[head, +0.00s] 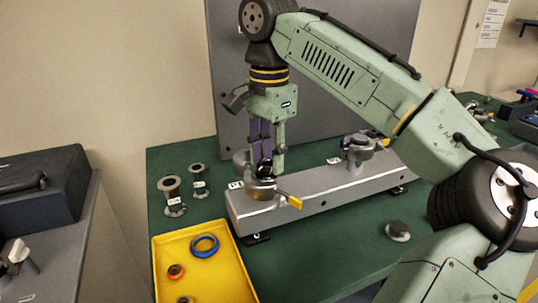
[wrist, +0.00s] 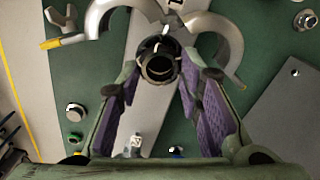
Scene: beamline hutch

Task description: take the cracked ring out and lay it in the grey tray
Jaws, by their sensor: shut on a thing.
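My gripper (head: 265,166) points down over the left end of the grey rail and is shut on a dark ring-shaped piece. In the wrist view the piece (wrist: 158,66) sits between the purple finger pads, its round opening facing the camera. A silver clamp (head: 262,187) with a yellow wing handle is at that end of the rail. In the wrist view its curved jaws (wrist: 228,32) stand spread open around the piece. I cannot tell whether the piece is clear of its seat, and no crack is discernible. I cannot make out a grey tray in either view.
A yellow tray (head: 164,262) at the front left holds a blue ring (head: 204,246) and an orange ring (head: 176,271). Two flanged spools (head: 172,195) (head: 199,181) stand behind it. A second clamp (head: 358,152) is farther along the rail (head: 320,191). A round disc (head: 397,231) lies at right.

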